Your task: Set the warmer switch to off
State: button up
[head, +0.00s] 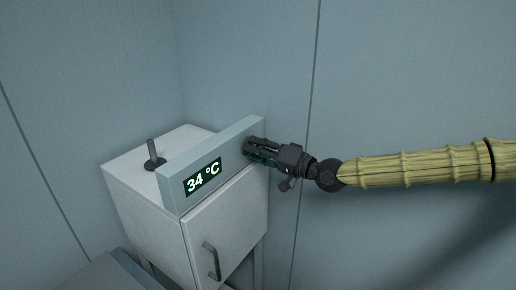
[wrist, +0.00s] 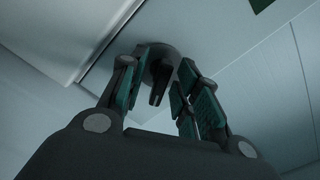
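The warmer is a white cabinet (head: 148,203) with a grey panel (head: 216,156) along its top front edge. A dark switch (wrist: 160,80), a lever on a round base, sticks out of the panel in the wrist view. In the head view my gripper mostly hides it at the panel's right end. My gripper (head: 255,150) is at that end of the panel. In the wrist view its two fingers (wrist: 166,95) are apart, one on each side of the lever. I see no clear grip on it. Which setting the lever points to cannot be told.
A lit display (head: 202,177) on the panel reads 34 °C. An upright stick lever (head: 153,155) on a round base stands on the cabinet's top. A door handle (head: 212,261) is on the front below. Grey walls (head: 245,60) stand close behind and to the right.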

grip_shut()
jog(key=shift+f+n+b, duration=0.2)
jog(key=shift+n+b, duration=0.1)
jog(key=shift+b, duration=0.3)
jog(key=shift+n+b, duration=0.3)
jog(key=shift+b, duration=0.15)
jog(key=n+b, duration=0.3)
jog(key=b, duration=0.2)
jog(key=shift+f+n, duration=0.2)
jog(key=shift+n, duration=0.2)
jog(key=n+b, duration=0.3)
jog(key=shift+n+b, duration=0.3)
jog(key=shift+b, duration=0.1)
jog(key=shift+r+n+b, duration=0.15)
jog(key=shift+n+b, duration=1.15)
jog(key=shift+n, duration=0.3)
